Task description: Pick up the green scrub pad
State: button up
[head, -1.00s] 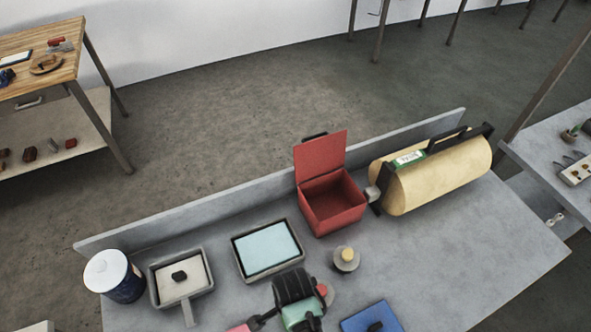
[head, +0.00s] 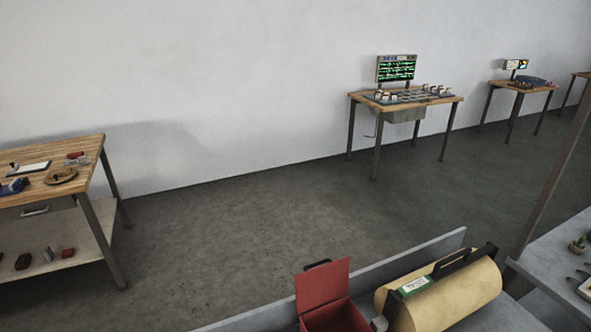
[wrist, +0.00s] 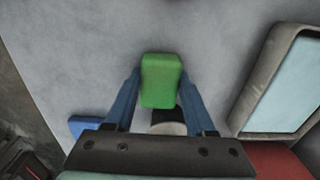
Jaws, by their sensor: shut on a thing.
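The green scrub pad (wrist: 161,80) is between the two blue fingers of my gripper (wrist: 160,88) in the wrist view. The fingers touch it on both sides, so my gripper is shut on it. The grey tabletop shows behind the pad; I cannot tell how high above it the pad is. The head view shows neither the pad nor my gripper.
In the wrist view a grey-rimmed tray with a pale blue inside (wrist: 240,108) lies to the right, and a blue object (wrist: 84,126) at lower left. The head view shows an open red box (head: 323,287) beside a tan roll (head: 445,295) on the grey table.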

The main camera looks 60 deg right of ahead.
notch_tip(320, 180, up, 10)
dwell(0.5)
